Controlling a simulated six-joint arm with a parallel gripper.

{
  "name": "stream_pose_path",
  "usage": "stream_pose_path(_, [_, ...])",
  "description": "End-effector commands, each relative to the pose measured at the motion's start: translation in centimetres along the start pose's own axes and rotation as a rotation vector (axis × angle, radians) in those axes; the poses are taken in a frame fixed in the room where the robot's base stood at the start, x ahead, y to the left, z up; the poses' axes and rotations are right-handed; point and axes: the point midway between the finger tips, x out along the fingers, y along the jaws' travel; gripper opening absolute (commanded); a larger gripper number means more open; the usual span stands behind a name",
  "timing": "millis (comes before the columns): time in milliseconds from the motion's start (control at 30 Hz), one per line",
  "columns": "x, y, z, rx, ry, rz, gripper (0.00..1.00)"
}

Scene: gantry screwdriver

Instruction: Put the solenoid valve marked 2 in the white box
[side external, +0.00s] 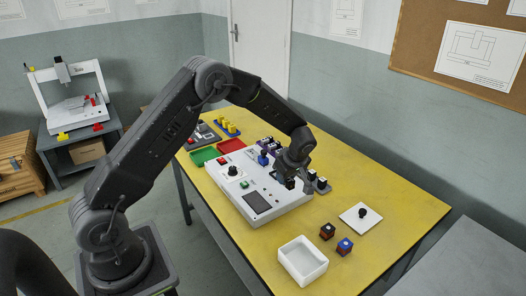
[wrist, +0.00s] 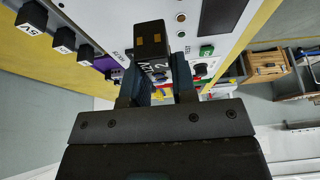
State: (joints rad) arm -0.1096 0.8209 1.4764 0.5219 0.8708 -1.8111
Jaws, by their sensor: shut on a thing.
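My gripper (side external: 291,170) is over the right part of the white control panel. In the wrist view its two fingers (wrist: 158,84) are shut on a black block, the solenoid valve (wrist: 151,40), with gold contacts on its end. The white box (side external: 302,268) is open and looks empty, at the table's near edge.
Several similar black blocks with white labels (wrist: 62,39) stand in a row beside the panel (side external: 262,200). Two dark cubes with coloured parts (side external: 327,231) and a white plate with a black knob (side external: 362,213) lie near the box. The yellow table's (side external: 410,205) right side is clear.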

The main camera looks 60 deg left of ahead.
Motion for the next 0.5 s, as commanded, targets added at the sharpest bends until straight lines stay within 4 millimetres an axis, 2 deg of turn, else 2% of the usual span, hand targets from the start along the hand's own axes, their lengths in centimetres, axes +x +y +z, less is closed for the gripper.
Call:
stream_pose_path(33, [-0.7,-0.6,2.5,0.011,0.0,0.001,0.0])
stream_pose_path(200, [-2.7,-3.5,9.7,0.011,0.0,0.002,0.0])
stream_pose_path(300, [-3.6,-5.5,13.0,0.011,0.001,0.002,0.0])
stream_pose_path(400, [-4.3,-7.3,15.5,0.009,0.001,0.003,0.0])
stream_pose_path(500, [-4.7,-8.7,17.1,0.007,0.0,0.003,0.0])
